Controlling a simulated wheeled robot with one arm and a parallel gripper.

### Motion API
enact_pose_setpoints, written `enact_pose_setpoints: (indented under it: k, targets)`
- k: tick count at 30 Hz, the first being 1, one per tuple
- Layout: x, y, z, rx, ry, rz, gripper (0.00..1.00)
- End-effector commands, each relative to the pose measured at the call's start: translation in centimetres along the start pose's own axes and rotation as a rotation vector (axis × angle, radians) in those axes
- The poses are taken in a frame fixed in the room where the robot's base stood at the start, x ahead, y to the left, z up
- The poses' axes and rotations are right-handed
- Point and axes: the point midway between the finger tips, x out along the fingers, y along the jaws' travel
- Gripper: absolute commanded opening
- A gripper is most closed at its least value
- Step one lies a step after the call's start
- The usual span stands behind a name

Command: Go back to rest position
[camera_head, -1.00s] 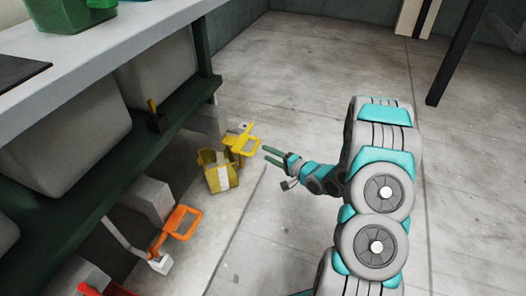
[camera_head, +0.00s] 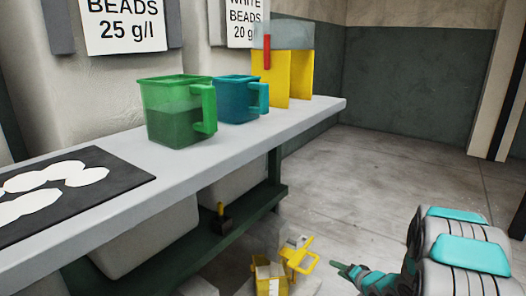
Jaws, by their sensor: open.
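My gripper (camera_head: 343,268) is low at the bottom right of the head view, at the end of my teal and grey arm. Its thin green fingers point left and look apart and empty. A yellow handle (camera_head: 299,259) stands just left of the fingertips, with a gap between them. A yellow container with a white stripe (camera_head: 268,279) sits on the floor beside that handle, partly cut off by the lower edge.
A grey bench (camera_head: 221,162) runs along the left. It bears a green jug (camera_head: 178,112), a blue jug (camera_head: 236,98), a yellow stand (camera_head: 272,75) and a dark mat (camera_head: 122,171) with white discs. Open floor (camera_head: 400,170) lies right of the bench.

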Motion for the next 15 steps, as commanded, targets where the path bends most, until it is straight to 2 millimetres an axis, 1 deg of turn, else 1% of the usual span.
enact_pose_setpoints:
  k: [1,5,7,11,14,15]
  targets:
    - [-0.9,-0.9,-1.1,-0.060,0.013,0.054,0.50]
    - [-3.6,-1.4,-2.8,-0.190,0.023,0.224,0.50]
    - [-5.4,-1.9,-3.4,-0.250,0.022,0.309,0.50]
    - [-9.3,-2.8,-4.0,-0.337,0.002,0.461,0.50]
    - [-12.7,-3.7,-3.7,-0.389,-0.031,0.566,0.50]
    - [-14.1,-4.0,-3.4,-0.405,-0.051,0.607,0.50]
